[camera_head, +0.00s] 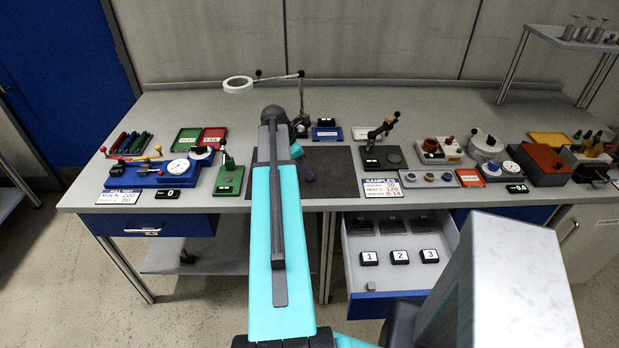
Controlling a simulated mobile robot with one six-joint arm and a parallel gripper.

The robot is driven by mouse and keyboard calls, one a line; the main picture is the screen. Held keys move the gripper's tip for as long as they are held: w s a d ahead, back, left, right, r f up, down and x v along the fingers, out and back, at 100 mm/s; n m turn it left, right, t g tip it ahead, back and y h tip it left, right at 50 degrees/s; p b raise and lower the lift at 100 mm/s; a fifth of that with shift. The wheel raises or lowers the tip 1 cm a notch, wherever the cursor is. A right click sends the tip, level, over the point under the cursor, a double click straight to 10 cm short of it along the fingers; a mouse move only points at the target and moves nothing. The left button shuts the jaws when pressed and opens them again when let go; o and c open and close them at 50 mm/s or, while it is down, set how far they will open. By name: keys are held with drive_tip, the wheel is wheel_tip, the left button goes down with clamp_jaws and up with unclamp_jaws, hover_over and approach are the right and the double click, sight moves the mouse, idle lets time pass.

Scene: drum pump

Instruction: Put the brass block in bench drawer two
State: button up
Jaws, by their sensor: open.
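I cannot make out the brass block with certainty in the head view. A small brownish object (187,257) lies on the shelf under the bench, too small to identify. A drawer (350,263) under the middle of the bench is pulled open. It holds dark compartments at the back and black tags marked 1, 2 and 3 in front. No readable label shows which drawer is number two. My gripper (308,175) is over the dark mat, left of the open drawer, and mostly hidden by my teal arm. It is open, and I see nothing held in it.
A closed blue drawer (150,225) is at the left. A blue fixture with a dial (179,166), a green stand (229,179) and red and green trays stand on the left bench. Several instruments and an orange-red box (545,161) crowd the right. The dark mat (334,181) is largely clear.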

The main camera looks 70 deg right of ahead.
drive_tip(key=shift+p+x, duration=0.55)
drive_tip(key=shift+x, duration=1.15)
drive_tip(key=shift+r, duration=0.1)
clamp_jaws()
